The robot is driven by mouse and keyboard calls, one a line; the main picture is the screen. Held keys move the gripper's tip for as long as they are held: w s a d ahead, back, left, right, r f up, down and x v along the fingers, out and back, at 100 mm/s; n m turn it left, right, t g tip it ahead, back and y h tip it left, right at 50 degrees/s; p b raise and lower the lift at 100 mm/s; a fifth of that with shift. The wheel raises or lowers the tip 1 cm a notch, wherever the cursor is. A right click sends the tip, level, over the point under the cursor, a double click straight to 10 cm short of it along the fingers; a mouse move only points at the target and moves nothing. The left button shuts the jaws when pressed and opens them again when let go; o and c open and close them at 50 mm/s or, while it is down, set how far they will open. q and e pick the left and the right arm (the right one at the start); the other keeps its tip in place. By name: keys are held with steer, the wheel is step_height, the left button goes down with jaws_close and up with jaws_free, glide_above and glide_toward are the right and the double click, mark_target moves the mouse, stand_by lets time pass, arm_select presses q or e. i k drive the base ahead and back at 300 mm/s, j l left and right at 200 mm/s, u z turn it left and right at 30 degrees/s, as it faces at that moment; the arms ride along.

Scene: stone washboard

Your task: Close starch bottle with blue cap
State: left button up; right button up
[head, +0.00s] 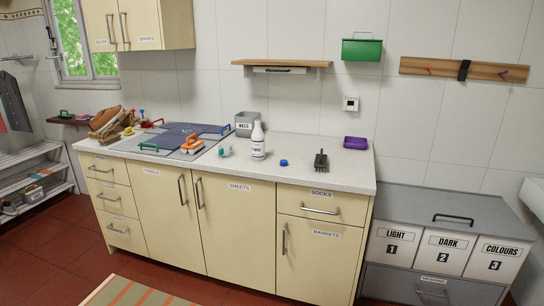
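The white starch bottle (258,141) stands upright on the light worktop, with a dark printed label on its front. Its top is a narrow white neck with no blue on it. A small blue cap (284,162) lies on the worktop to the right of the bottle, apart from it. Neither of my grippers shows in the head view.
The worktop (320,180) is clear in front of the cap. A dark brush (321,160) and a purple box (355,143) lie to the right. A small teal and white item (225,150) and a grey bin (246,124) stand left of the bottle. A shelf (282,64) hangs above.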

mark_target(257, 148)
steer(key=i+l, duration=0.35)
steer(key=i, duration=0.25)
steer(key=i+l, duration=0.35)
steer(key=i, duration=0.2)
steer(key=i+l+u, duration=0.1)
steer(key=i+l, duration=0.25)
steer(key=i, duration=0.25)
steer(key=i+l, duration=0.4)
steer(key=i, duration=0.15)
